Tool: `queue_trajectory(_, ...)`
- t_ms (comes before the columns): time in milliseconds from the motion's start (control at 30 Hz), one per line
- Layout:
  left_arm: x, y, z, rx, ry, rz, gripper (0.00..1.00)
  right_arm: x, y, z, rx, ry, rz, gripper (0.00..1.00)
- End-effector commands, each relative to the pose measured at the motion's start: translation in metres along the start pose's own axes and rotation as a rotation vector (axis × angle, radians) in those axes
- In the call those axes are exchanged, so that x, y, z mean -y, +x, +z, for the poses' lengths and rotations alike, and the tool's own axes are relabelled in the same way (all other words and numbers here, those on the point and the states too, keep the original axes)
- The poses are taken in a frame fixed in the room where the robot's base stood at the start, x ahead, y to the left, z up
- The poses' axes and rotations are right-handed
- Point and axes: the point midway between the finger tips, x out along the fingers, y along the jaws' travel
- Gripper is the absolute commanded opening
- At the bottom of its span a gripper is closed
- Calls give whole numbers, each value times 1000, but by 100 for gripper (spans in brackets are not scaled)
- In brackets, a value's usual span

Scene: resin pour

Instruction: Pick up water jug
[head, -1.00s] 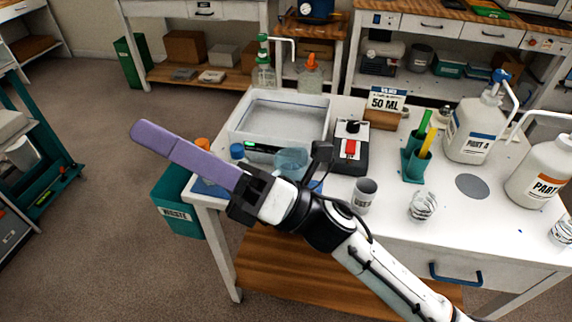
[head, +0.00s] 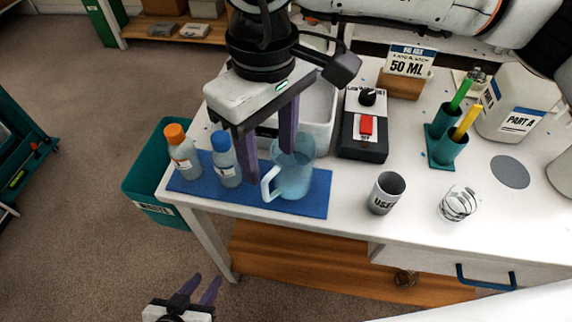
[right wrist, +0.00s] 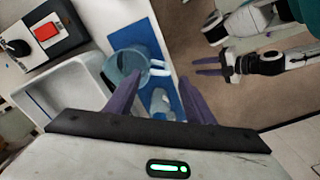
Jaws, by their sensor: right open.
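The water jug (head: 294,182), translucent blue with a pale handle on its left side, stands upright on a blue mat (head: 317,205) in the head view. My right gripper (head: 268,164) is open and pointing down above it, one finger by the handle side, the other overlapping the jug's rim. I cannot tell whether they touch. In the right wrist view the jug (right wrist: 127,64) shows with its handle between the spread fingers (right wrist: 158,77), nothing gripped. My left gripper (head: 206,278) is open and empty, low in front of the table; it also shows in the right wrist view (right wrist: 196,68).
An orange-capped bottle (head: 183,155) and a blue-capped bottle (head: 225,162) stand left of the jug. A white basin (head: 318,125) is behind it. A black device with a red switch (head: 362,140), a grey cup (head: 386,193) and a glass (head: 459,204) stand to the right. A teal waste bin (head: 150,175) is at left.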

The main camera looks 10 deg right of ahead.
Motion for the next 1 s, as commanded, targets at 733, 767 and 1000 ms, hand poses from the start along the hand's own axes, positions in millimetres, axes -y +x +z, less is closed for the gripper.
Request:
queue_trajectory(733,2,-5,-2,-1,-5,-4,31,3,93,1,2,1,-9,49)
queue_trajectory(767,2,-5,-2,-1,-6,-4,31,3,93,1,1,1,-9,49)
queue_trajectory(1000,2,-4,-1,0,-6,-5,31,3,93,1,1,1,-9,39)
